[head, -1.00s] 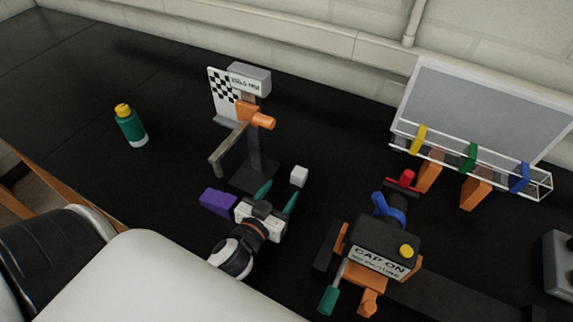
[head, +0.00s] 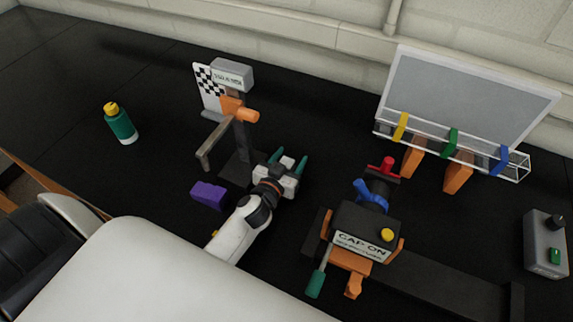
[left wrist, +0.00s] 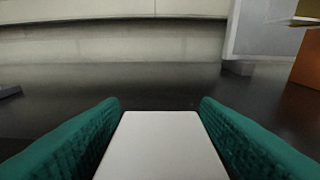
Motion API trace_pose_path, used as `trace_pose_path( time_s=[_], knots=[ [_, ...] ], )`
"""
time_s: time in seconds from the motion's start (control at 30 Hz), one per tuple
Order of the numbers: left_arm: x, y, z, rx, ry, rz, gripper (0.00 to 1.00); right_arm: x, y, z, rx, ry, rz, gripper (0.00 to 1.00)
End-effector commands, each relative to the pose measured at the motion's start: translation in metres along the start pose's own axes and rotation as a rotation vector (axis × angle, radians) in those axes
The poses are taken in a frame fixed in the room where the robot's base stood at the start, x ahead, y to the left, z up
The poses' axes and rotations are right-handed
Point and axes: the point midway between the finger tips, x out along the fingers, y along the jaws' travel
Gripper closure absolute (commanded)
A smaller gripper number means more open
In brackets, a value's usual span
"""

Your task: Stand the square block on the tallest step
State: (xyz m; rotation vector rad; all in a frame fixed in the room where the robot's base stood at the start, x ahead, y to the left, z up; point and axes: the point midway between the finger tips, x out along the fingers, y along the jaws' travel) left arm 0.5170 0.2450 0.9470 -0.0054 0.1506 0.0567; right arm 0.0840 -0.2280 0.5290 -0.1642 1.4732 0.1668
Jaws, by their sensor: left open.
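A small white square block (head: 287,162) stands on the black bench, right of the black post stand. My left gripper (head: 289,159) has its green fingers open on either side of this block. The left wrist view shows the pale flat face of the white block (left wrist: 162,145) between the green fingers (left wrist: 160,110); narrow dark gaps seem to show beside it, and contact is hard to tell. A purple block (head: 208,194) lies on the bench left of my left gripper. I cannot make out a set of steps in these views. My right gripper is out of view.
The post stand (head: 240,140) with orange knob and checker card rises just behind-left of the gripper. A "CAP ON" fixture (head: 365,232) stands to the right. A green bottle (head: 121,124) is at left; a clear rail with coloured clips (head: 455,146) and grey control box (head: 545,245) are right.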

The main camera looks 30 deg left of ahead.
Motion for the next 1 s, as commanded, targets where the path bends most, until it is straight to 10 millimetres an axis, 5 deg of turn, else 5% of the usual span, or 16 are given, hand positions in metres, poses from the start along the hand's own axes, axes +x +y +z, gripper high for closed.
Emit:
trace_pose_path(
  time_s=[0.07, 0.4, 0.67, 1.0],
  knots=[
    [0.0, 0.0, 0.0, 0.0, 0.0, 0.0, 0.43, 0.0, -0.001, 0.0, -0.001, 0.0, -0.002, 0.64],
    [-0.001, 0.0, 0.0, 0.0, 0.0, 0.0, 0.97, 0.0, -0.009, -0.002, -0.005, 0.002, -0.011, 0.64],
    [-0.001, 0.0, 0.005, 0.002, -0.001, 0.0, 0.97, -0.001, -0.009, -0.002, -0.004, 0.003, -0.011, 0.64],
    [-0.01, 0.001, 0.067, 0.003, -0.006, -0.001, 0.97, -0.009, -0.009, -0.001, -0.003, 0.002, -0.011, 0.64]
  ],
)
